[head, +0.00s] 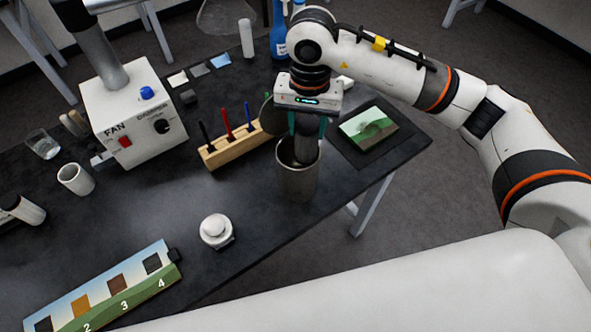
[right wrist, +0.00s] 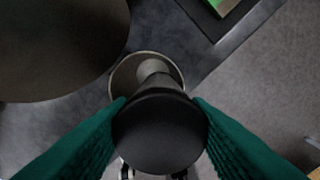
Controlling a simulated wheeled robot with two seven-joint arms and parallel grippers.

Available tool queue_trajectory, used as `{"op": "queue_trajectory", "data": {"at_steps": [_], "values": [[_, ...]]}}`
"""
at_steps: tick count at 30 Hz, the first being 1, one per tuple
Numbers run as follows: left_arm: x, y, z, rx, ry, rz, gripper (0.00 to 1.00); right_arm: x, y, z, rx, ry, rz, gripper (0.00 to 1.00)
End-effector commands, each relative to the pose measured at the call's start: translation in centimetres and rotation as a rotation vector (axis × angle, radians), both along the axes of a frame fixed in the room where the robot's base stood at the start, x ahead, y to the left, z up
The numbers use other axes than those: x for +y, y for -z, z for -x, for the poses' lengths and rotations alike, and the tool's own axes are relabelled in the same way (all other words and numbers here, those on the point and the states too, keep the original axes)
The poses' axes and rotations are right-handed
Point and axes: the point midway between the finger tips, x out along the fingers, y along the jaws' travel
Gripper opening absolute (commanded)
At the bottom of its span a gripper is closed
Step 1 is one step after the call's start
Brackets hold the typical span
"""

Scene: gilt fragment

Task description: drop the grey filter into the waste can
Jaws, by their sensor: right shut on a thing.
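The waste can (head: 297,182) is a grey metal cylinder standing near the table's right edge. Its rim also shows in the right wrist view (right wrist: 116,80). My right gripper (head: 307,125) points down over the can, its green fingers shut on the grey filter (head: 306,149). In the right wrist view the filter's dark round end (right wrist: 160,135) lies between the fingers, and its paler part points towards the can's mouth. The filter's lower part overlaps the opening; how deep it reaches is unclear.
A round dark disc (right wrist: 60,45) stands close beside the can. A wooden rack (head: 235,148) with several pens is to its left, and a framed green picture (head: 368,128) to its right. A white knobbed object (head: 217,231) stands in front. The fan box (head: 130,115) is farther left.

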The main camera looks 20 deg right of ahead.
Motion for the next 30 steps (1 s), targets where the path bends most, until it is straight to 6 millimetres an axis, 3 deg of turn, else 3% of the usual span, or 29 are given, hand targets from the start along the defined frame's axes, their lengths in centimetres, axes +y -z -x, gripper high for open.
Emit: {"op": "queue_trajectory", "data": {"at_steps": [7, 18, 19, 23, 30], "values": [[0.0, 0.6, 0.1, 0.002, -0.001, 0.0, 0.0, 0.0, 2.3, 0.0, 0.001, -0.001, 0.0, 0.2], [-0.3, 0.6, 0.1, 0.002, -0.003, 0.003, 0.0, 0.0, 2.7, 0.0, 0.0, -0.002, -0.001, 0.2], [-0.3, 0.6, 0.1, 0.002, -0.003, 0.003, 0.0, 0.0, 2.7, 0.0, 0.0, -0.002, -0.001, 0.48], [-0.3, 0.6, 0.1, 0.002, -0.003, 0.004, 0.0, 0.0, 2.7, 0.0, -0.001, -0.002, 0.0, 0.69], [-0.3, 0.6, 0.1, 0.001, -0.003, 0.004, 0.0, 0.0, 2.7, 0.0, 0.0, -0.002, -0.001, 0.69]]}}
